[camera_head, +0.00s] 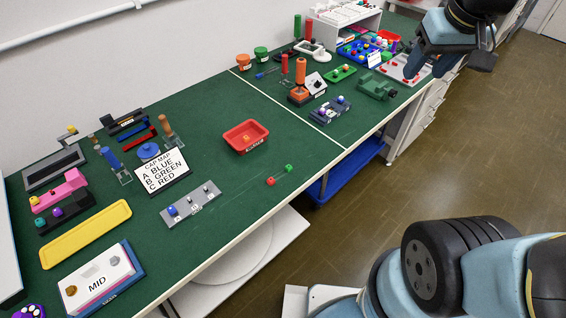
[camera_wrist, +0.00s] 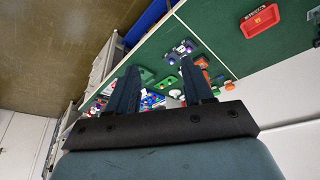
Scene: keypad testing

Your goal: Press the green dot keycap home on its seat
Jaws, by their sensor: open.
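A grey keypad strip (camera_head: 196,207) lies near the front edge of the green table in the head view. A blue cap (camera_head: 172,210) sits at its left end; its other positions show small pale posts. I cannot tell whether the green piece is the green dot keycap. My gripper (camera_wrist: 160,66) is open and empty, its two dark fingers spread in the wrist view. It is at the upper right in the head view, far from the keypad strip.
A red tray (camera_head: 246,148) holds a small orange piece and also shows in the wrist view (camera_wrist: 283,27). Fixtures crowd the far end and left side. Green table around the red tray is clear.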

